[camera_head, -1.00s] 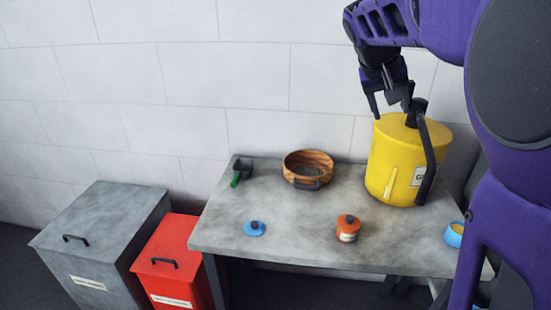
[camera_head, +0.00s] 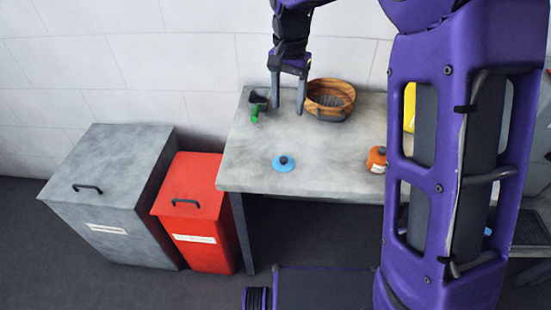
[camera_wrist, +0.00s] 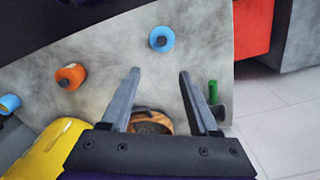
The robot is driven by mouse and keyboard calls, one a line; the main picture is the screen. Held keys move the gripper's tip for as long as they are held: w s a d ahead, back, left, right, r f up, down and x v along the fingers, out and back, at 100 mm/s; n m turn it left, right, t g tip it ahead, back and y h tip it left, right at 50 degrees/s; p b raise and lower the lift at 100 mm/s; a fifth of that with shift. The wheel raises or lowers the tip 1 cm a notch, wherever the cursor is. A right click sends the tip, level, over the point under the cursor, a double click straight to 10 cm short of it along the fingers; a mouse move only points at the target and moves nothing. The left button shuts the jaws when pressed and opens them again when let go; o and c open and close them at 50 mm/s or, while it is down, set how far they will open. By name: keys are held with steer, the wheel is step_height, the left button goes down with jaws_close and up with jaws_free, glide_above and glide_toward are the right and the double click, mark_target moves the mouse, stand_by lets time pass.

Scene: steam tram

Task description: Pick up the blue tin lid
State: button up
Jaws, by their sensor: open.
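The blue tin lid (camera_head: 284,163) is a small flat disc with a dark knob. It lies on the grey table (camera_head: 330,180) near its front edge, left of the orange tin. In the wrist view the lid (camera_wrist: 162,39) shows beyond the fingertips, near the top middle. My gripper (camera_head: 287,111) is open and empty, above the back part of the table, between the green-handled scoop and the wooden bowl. It is behind the lid and apart from it. The fingers (camera_wrist: 159,72) frame bare tabletop in the wrist view.
A wooden bowl (camera_head: 329,98) and a dark scoop with a green handle (camera_head: 256,113) are close to my gripper. An orange tin (camera_head: 376,158) stands right of the lid. Red (camera_head: 190,195) and grey (camera_head: 110,180) bins stand left of the table. My arm hides most of the yellow container (camera_head: 409,107).

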steer(key=b, duration=0.2)
glide_above(284, 157)
steer(key=f, duration=1.1)
steer(key=shift+w+d+f, duration=0.15)
steer(key=shift+d+f, duration=0.1)
steer(key=shift+f, duration=0.15)
steer(key=shift+a+f+b, duration=0.15)
steer(key=shift+f, duration=1.25)
steer(key=shift+a+f+b, duration=0.15)
steer(key=shift+f, duration=1.2)
steer(key=shift+s, duration=0.2)
jaws_close()
